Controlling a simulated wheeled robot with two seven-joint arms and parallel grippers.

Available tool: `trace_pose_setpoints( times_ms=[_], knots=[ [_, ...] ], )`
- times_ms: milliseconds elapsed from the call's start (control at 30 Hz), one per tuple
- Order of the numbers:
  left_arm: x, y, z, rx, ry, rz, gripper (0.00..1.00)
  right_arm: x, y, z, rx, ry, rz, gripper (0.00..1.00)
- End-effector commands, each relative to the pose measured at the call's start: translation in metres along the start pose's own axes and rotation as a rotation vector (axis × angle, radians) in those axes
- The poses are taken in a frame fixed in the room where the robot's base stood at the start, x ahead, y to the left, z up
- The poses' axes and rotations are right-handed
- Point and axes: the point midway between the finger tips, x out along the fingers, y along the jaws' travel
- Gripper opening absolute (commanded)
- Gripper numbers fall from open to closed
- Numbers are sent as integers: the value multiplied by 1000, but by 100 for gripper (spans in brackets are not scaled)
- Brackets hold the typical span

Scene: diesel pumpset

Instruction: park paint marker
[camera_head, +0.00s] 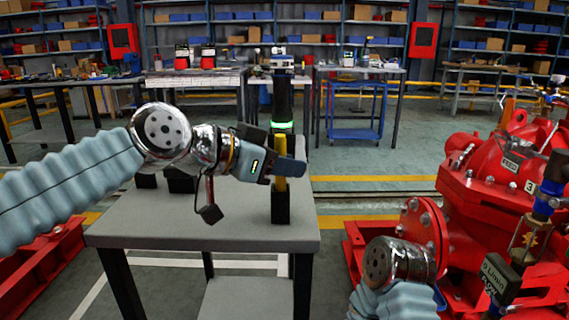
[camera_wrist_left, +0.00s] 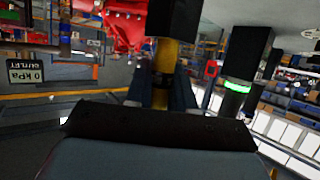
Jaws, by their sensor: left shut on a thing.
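The yellow paint marker (camera_head: 281,185) is upright in my left gripper (camera_head: 288,168), at the right end of the grey table (camera_head: 140,220). In the left wrist view the marker (camera_wrist_left: 167,58) stands between the two dark fingers (camera_wrist_left: 166,92), which are shut on it. A black block-shaped holder (camera_head: 281,208) stands directly below the marker on the table. It also shows in the left wrist view (camera_wrist_left: 174,17), where the marker's end meets it. I cannot tell how deep the marker sits in it. My right arm is at the lower right; its gripper is out of view.
A tall black post with a green light ring (camera_head: 283,115) rises just behind the left gripper. Dark items (camera_head: 181,181) sit at the table's back left. A red pump (camera_head: 490,185) with valves stands at the right. The table's front left is clear.

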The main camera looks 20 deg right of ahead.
Motion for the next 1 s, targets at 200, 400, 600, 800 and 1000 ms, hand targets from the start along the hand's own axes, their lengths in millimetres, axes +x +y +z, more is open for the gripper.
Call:
trace_pose_setpoints(
  times_ms=[200,400,600,800,1000],
  knots=[
    [2,0,5,0,0,0,1,5,2,0,0,0,0,76],
    [4,0,9,0,0,0,1,9,3,0,0,0,0,76],
    [5,0,12,0,0,0,1,12,4,0,0,0,0,76],
    [7,0,16,0,0,0,1,16,6,0,0,0,0,76],
    [7,0,17,0,0,0,35,16,6,0,0,0,0,76]
  ],
)
